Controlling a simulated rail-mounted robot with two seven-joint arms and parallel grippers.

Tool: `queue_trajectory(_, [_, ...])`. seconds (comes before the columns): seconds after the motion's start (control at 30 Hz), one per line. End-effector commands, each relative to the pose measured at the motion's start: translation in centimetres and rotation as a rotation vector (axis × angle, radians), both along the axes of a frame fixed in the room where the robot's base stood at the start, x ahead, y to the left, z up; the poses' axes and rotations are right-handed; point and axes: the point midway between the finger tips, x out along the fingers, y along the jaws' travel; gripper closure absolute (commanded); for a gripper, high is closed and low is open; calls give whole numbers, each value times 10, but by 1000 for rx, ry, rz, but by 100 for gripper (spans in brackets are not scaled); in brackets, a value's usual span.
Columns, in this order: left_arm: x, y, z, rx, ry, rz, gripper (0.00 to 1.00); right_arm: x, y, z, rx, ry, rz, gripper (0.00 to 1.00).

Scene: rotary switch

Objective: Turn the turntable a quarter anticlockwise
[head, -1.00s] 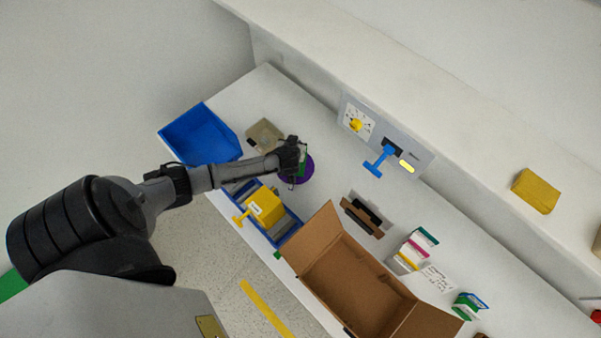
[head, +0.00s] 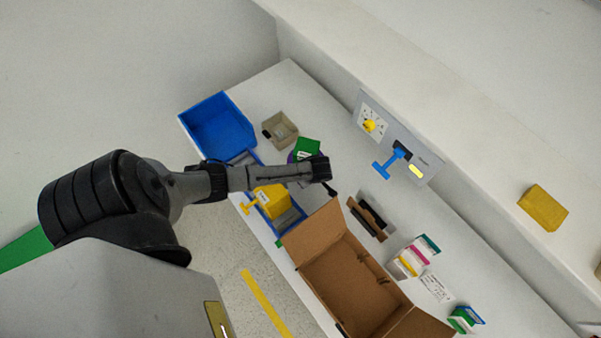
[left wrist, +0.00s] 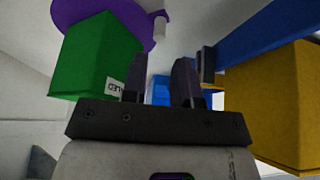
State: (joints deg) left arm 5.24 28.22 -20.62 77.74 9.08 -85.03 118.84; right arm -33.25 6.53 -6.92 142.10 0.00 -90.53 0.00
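The turntable is a purple disc (head: 292,157), mostly hidden by my left arm in the head view. In the left wrist view the disc (left wrist: 112,10) shows at the top left, with a pale peg (left wrist: 160,27) at its edge. A green box (head: 307,147) with a white label stands on it; the box also shows in the left wrist view (left wrist: 80,58). My left gripper (head: 329,187) is low beside the turntable, on its right. In the left wrist view its two fingers (left wrist: 160,80) are apart with nothing between them. My right gripper is out of view.
A blue bin (head: 217,125) and a beige box (head: 280,130) stand at the left. An open carton (head: 350,290) lies right. A panel with a yellow knob (head: 369,125) and blue handle (head: 385,168) is behind.

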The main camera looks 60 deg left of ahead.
Motion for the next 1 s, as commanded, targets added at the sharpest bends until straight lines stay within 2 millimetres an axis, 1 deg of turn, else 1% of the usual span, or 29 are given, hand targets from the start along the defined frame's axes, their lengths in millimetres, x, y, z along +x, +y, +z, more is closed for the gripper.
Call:
queue_trajectory(0.03, [-1, 4, -10, 3, 2, 1, 73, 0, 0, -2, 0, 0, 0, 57])
queue_trajectory(0.2, [-3, 15, -35, 2, 2, 1, 73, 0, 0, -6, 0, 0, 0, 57])
queue_trajectory(0.4, [-4, 22, -55, 2, 0, 0, 73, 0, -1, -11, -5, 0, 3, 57])
queue_trajectory(0.6, [-6, 26, -63, 1, -1, 0, 73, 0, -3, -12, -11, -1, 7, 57])
queue_trajectory(0.9, [-6, 26, -64, 0, -1, -2, 73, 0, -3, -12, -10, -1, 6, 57])
queue_trajectory(0.93, [-6, 26, -64, 0, -1, -2, 74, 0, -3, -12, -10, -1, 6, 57])
queue_trajectory(1.0, [-6, 26, -64, 0, -1, -2, 80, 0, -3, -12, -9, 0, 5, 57])
